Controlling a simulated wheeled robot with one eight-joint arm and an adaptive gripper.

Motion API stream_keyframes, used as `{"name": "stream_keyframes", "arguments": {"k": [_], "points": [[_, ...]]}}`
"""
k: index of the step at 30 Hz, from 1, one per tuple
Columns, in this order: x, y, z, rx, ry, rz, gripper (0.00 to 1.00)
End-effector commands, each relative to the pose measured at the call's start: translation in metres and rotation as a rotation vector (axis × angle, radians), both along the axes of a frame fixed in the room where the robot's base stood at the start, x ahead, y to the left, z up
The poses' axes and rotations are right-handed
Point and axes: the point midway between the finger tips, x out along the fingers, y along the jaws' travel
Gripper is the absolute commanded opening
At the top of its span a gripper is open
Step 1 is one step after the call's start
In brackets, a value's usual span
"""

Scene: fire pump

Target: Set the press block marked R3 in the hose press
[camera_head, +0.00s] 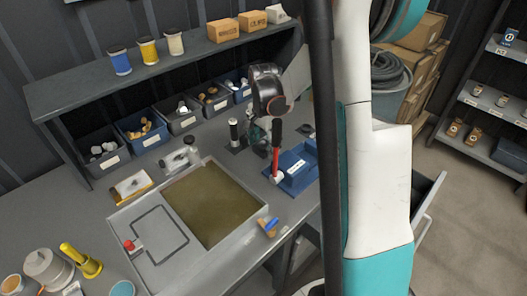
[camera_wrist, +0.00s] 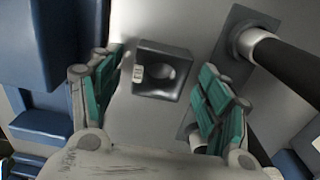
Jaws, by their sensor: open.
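My gripper (camera_wrist: 165,72) is open, its two teal-padded fingers on either side of a grey metal block (camera_wrist: 163,86) with a round hollow. The block carries a small pale label whose writing I cannot read, so I cannot tell whether it is R3. I see no clear contact between pads and block. In the head view my gripper (camera_head: 259,130) is low over the bench, partly hidden by my wrist, and the block cannot be made out. A black rod with a metal collar (camera_wrist: 262,42) is right of the block.
A black-topped post (camera_head: 234,132) stands left of my gripper. Blue and dark bins (camera_head: 143,130) line the back under a shelf. A shallow basin (camera_head: 212,205) lies in front. My arm hides the bench's right part.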

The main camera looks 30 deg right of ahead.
Motion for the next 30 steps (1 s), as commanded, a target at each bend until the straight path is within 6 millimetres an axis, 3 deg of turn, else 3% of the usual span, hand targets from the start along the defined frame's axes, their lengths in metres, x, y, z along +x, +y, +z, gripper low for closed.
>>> {"name": "stream_keyframes", "arguments": {"k": [4, 11, 14, 23, 30], "points": [[0.0, 0.0, 0.001, 0.0, 0.0, 0.0, 0.7], [0.0, 0.0, 0.001, 0.0, 0.0, 0.0, 0.18], [0.0, 0.0, 0.001, 0.0, 0.0, 0.0, 0.07], [0.0, 0.0, 0.004, 0.0, 0.0, 0.0, 0.07], [0.0, 0.0, 0.029, 0.0, 0.0, 0.0, 0.07]]}}
